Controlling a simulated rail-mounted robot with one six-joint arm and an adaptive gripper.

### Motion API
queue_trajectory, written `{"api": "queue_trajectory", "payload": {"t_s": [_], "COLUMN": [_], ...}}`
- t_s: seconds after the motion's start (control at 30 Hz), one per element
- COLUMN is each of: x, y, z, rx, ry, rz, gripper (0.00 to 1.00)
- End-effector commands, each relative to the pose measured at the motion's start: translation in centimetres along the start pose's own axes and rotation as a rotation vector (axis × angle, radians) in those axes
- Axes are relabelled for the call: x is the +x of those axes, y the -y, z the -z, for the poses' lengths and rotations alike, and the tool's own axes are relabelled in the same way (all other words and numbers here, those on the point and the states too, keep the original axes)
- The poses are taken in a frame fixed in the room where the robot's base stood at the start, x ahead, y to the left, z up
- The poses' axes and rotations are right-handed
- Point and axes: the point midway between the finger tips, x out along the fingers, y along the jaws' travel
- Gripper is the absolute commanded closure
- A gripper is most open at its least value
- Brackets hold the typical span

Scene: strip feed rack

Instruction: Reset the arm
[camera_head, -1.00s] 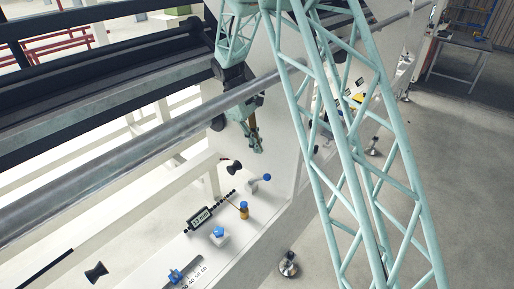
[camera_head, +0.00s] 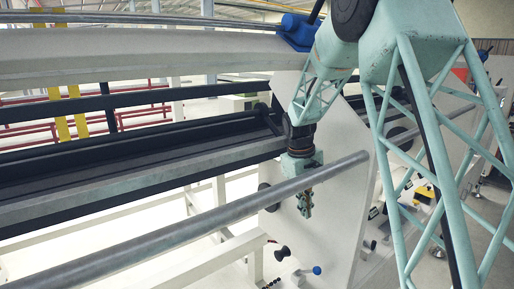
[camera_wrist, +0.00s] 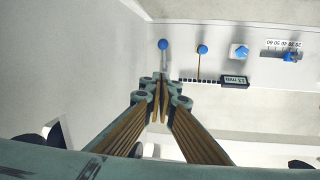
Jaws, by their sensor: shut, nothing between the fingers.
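My gripper (camera_head: 304,204) hangs at the end of my pale green arm, in front of the white side panel (camera_head: 335,205) of the rack in the head view. Its fingers point down, behind and below the long grey round bar (camera_head: 215,215). In the wrist view my gripper (camera_wrist: 161,100) has its fingertips together with nothing between them. Beyond the tips is a blue-knobbed lever (camera_wrist: 163,45) on the white ledge, apart from the fingers.
The wrist view shows another blue knob (camera_wrist: 202,49), a blue-topped block (camera_wrist: 240,52), a small display (camera_wrist: 234,81) and a scale with a blue slider (camera_wrist: 289,56) along the ledge. Dark rails (camera_head: 130,165) run across the left of the head view.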

Motion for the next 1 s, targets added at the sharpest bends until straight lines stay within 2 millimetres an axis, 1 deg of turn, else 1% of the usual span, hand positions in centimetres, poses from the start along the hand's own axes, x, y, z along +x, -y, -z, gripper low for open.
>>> {"api": "queue_trajectory", "payload": {"t_s": [0.03,0.1,0.27,0.47,0.67,1.0], "x": [-1.2,-2.7,-6.1,-10.1,-13.9,-19.6], "y": [-0.1,-0.1,0.0,0.2,0.5,1.3], "z": [0.2,0.4,0.6,0.0,-1.1,-3.9], "rx": [0.026,0.061,0.134,0.212,0.28,0.376], "ry": [-0.022,-0.05,-0.108,-0.169,-0.224,-0.302], "rz": [-0.001,0.001,0.006,0.015,0.024,0.041], "gripper": [1.0,1.0,1.0,1.0,1.0,1.0]}}
